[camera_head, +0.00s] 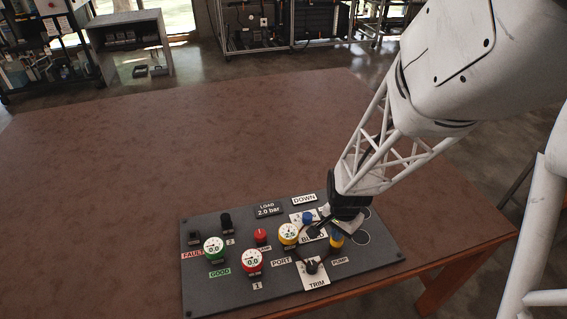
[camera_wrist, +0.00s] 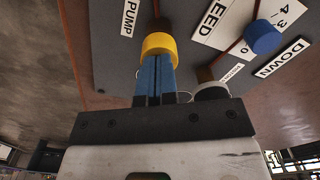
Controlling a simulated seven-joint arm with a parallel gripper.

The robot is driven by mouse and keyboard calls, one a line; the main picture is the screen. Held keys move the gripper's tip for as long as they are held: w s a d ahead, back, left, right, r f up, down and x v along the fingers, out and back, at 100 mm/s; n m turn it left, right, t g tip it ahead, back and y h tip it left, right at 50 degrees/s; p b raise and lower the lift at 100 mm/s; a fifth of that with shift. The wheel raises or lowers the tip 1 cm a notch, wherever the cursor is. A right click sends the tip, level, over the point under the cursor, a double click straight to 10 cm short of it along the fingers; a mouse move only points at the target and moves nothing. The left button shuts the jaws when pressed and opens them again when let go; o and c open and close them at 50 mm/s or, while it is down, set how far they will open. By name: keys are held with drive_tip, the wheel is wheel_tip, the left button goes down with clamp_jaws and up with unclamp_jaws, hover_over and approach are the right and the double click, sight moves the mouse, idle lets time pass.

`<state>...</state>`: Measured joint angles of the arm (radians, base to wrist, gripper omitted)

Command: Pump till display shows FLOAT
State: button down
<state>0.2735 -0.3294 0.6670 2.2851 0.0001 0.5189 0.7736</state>
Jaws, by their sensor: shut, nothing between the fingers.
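The dark grey control panel (camera_head: 205,285) lies on the brown table. A white plate (camera_head: 304,199) at its back edge reads DOWN; the same plate (camera_wrist: 283,58) shows in the wrist view. A dark plate (camera_head: 268,210) reads LOAD 2.0 bar. The yellow pump cap (camera_wrist: 160,44) is beside the PUMP label (camera_wrist: 130,17); the label also shows in the head view (camera_head: 340,260). My gripper (camera_wrist: 154,66) is shut and empty, its blue fingertips at the yellow cap. I cannot tell whether they touch or press it.
A green gauge (camera_head: 214,248) and a red gauge (camera_head: 252,262) read 0.0. A yellow gauge (camera_head: 289,235) is beside my gripper. The TRIM knob (camera_head: 311,266) is in front; a blue knob (camera_head: 307,217) is by the BLEED plate. The table's left side (camera_head: 100,190) is clear.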

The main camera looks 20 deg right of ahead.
idle(0.5)
drive_tip(key=shift+r, duration=1.2)
idle(1.3)
drive_tip(key=shift+r, duration=2.9)
drive_tip(key=s+a+r+n+t, duration=0.1)
drive_tip(key=s+a+r+n, duration=0.2)
drive_tip(key=r, duration=0.4)
drive_tip(key=s+a+r+n, duration=0.3)
drive_tip(key=a+r+n, duration=0.1)
drive_tip(key=r+n, duration=0.1)
drive_tip(key=s+a+r+n+t, duration=0.1)
drive_tip(key=s+a+r+n, duration=0.2)
drive_tip(key=r, duration=0.5)
drive_tip(key=shift+a+r+n+t, duration=0.2)
drive_tip(key=shift+r+n+t, duration=0.1)
drive_tip(key=shift+r+n, duration=0.1)
